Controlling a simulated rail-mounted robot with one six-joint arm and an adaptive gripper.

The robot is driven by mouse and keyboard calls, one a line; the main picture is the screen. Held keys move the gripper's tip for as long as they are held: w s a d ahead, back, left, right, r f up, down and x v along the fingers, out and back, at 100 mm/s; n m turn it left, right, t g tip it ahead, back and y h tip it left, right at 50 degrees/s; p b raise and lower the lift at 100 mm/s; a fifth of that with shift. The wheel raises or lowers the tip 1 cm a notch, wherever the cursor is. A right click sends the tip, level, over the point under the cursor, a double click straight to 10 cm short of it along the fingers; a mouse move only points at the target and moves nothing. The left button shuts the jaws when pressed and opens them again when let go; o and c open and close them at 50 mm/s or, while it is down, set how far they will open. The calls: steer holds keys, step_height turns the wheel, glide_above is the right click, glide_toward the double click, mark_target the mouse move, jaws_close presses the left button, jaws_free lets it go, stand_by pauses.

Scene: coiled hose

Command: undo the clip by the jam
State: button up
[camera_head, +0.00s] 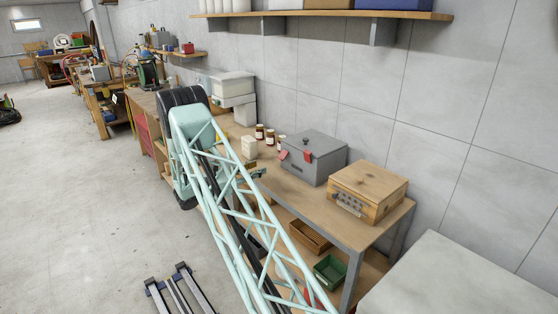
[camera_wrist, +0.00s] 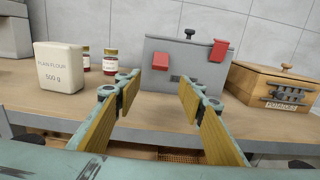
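A grey lidded box (camera_wrist: 190,82) stands on the bench, ahead of my gripper in the wrist view. It also shows in the head view (camera_head: 322,165). Two red clips are on its front. The left clip (camera_wrist: 161,61), on the side by the jam, sits lower and seems to stick out. The right clip (camera_wrist: 220,50) reaches up over the lid's edge. Two jam jars (camera_wrist: 110,62) stand left of the box, by a plain flour pack (camera_wrist: 60,68). My gripper (camera_wrist: 157,90) is open and empty, its fingers pointing at the box, apart from the clips.
A wooden box (camera_wrist: 270,85) with a dark metal catch stands right of the grey box. The wall is close behind the bench (camera_wrist: 150,118). Trays, one of them green (camera_head: 330,270), lie on the shelf below. The floor (camera_head: 90,200) left of the bench is largely clear.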

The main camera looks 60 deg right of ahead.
mark_target(279, 158)
steer(key=shift+d, duration=0.15)
steer(key=shift+x, duration=6.8)
steer(key=shift+c, duration=0.7)
steer(key=c, duration=0.7)
